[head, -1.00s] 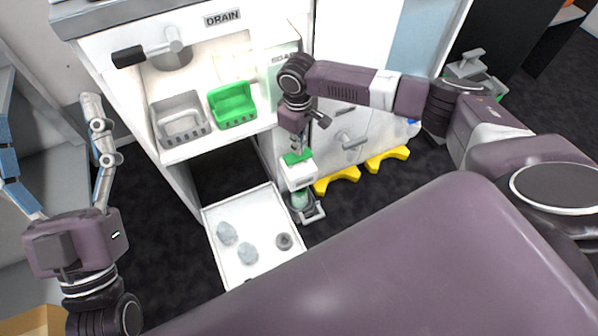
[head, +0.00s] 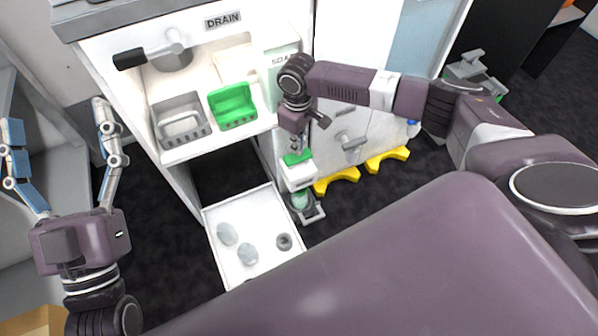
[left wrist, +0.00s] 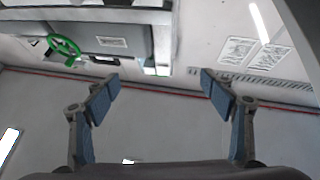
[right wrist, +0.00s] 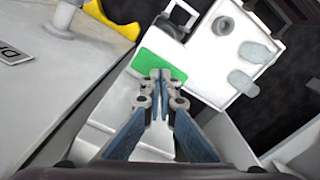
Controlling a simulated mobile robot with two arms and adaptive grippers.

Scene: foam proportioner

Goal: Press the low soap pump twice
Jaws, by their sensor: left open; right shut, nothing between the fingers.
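The low soap pump (head: 299,176) is a small white block with a green top pad (head: 293,158), low on the front of the white cabinet. My right gripper (head: 297,148) is shut and empty, pointing down just above the pad. In the right wrist view its closed fingertips (right wrist: 160,74) overlap the green pad (right wrist: 163,62); I cannot tell whether they touch it. My left gripper (head: 58,120) is open and empty at the far left, away from the pump. Its spread fingers also show in the left wrist view (left wrist: 160,82).
A green basket (head: 232,106) and a grey basket (head: 180,128) sit in the cabinet recess under a drain lever (head: 150,52). A white tray (head: 222,273) holding a few round pieces sticks out below. Yellow feet (head: 388,159) stand right of the pump.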

